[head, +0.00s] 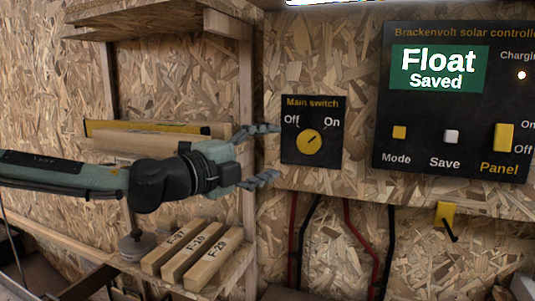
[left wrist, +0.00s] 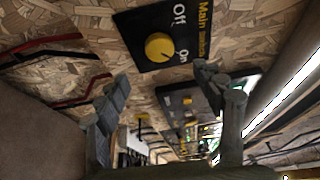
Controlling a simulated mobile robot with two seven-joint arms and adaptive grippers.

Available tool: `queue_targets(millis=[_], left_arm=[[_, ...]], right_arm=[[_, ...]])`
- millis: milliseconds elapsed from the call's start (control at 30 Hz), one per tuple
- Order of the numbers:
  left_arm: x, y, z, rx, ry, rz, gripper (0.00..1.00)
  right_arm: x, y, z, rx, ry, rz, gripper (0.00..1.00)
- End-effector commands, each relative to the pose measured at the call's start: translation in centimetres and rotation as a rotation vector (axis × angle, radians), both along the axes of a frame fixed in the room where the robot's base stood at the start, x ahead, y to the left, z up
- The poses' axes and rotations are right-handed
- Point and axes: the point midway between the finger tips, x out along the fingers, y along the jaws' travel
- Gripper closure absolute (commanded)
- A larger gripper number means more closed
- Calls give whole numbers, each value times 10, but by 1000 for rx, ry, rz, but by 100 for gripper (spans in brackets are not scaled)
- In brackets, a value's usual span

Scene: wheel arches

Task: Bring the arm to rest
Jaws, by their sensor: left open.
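My left gripper (head: 270,153) reaches in from the left in the head view. Its two fingers are spread open and empty, just left of the main switch panel (head: 289,152). The yellow main switch knob (head: 309,143) has its mark pointing up and right, toward "On". In the left wrist view the knob (left wrist: 159,47) lies beyond the open fingers (left wrist: 160,78), with a gap visible. My right gripper is not in view.
The solar controller (head: 440,128) on the right reads "Float Saved". A wooden shelf with labelled blocks (head: 203,257) is below my left arm, and a yellow level (head: 160,127) is behind it. Red and black cables (head: 350,232) hang under the switch. A yellow hook (head: 445,214) is at lower right.

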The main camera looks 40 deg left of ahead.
Motion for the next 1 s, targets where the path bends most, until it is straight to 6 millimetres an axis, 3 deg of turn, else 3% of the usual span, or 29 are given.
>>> queue_targets(millis=[667,1000], left_arm=[[1,0,-1,-1,1,-1,32],[32,-5,-3,-6,4,-1,32]], right_arm=[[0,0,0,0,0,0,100],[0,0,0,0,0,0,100]])
